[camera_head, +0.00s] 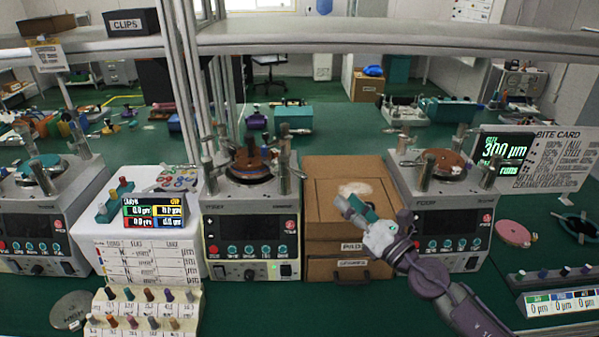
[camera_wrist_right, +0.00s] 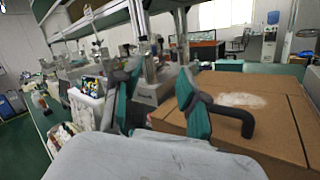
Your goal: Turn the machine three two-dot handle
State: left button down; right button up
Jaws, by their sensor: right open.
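Several lapping machines stand in a row in the head view: one at the far left (camera_head: 30,215), a middle one (camera_head: 250,220) and a right one (camera_head: 440,215). Their name labels are too small to read surely. The middle machine has a reddish-brown plate (camera_head: 252,163) with upright handles around it, one at its right (camera_head: 284,172). I cannot make out dots on the handles. My right gripper (camera_head: 355,208) is open and empty, above the brown box between the middle and right machines, pointing up-left. In the right wrist view its teal fingertips (camera_wrist_right: 160,100) are apart with nothing between.
The brown box (camera_head: 322,215) has a pale patch on its lid. A shelf rail (camera_head: 400,38) with posts runs above the row. A display (camera_head: 500,150) reads 300 µm. Colored pegs (camera_head: 148,300) stand at front left. A pink disc (camera_head: 513,233) lies at right.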

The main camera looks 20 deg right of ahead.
aim_at(299, 171)
jog(key=w+a+n+g+p, duration=0.1)
jog(key=w+a+n, duration=0.1)
jog(key=w+n, duration=0.1)
jog(key=w+a+n+g+y+p, duration=0.1)
jog(key=w+a+n, duration=0.1)
jog(key=w, duration=0.3)
jog(key=w+a+r+n+g+y, duration=0.1)
jog(key=w+a+n, duration=0.1)
jog(key=w+n, duration=0.1)
jog(key=shift+w+a+n+p, duration=0.35)
jog(key=shift+w+n+p, duration=0.05)
jog(key=shift+n, duration=0.2)
jog(key=shift+w+a, duration=0.35)
jog(key=shift+w, duration=0.25)
jog(key=shift+c, duration=0.3)
grip_shut()
